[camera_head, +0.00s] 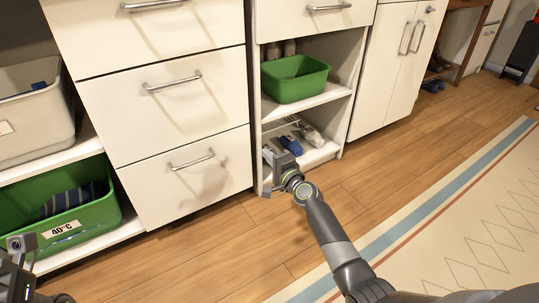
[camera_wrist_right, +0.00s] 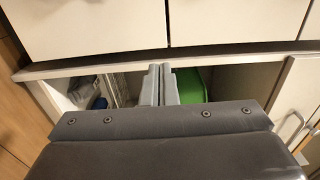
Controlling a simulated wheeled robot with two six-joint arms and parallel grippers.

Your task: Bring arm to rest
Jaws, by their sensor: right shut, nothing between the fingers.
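My right arm (camera_head: 328,232) reaches from the lower right of the head view toward the open shelf unit. Its gripper (camera_head: 272,160) is in front of the lower shelf opening. In the right wrist view the two fingers of the right gripper (camera_wrist_right: 160,84) are together, with nothing between them. Part of my left arm's end (camera_head: 18,258) shows at the lower left edge of the head view, by the green bin there. Its fingers cannot be made out.
The shelf unit holds a green basin (camera_head: 294,80) above, and a blue item (camera_head: 290,144) and bottle-like items below. White drawers (camera_head: 190,165) stand left of it. A green bin (camera_head: 70,212) marked 40°C sits at left. The wooden floor (camera_head: 225,250) and patterned rug (camera_head: 460,210) are clear.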

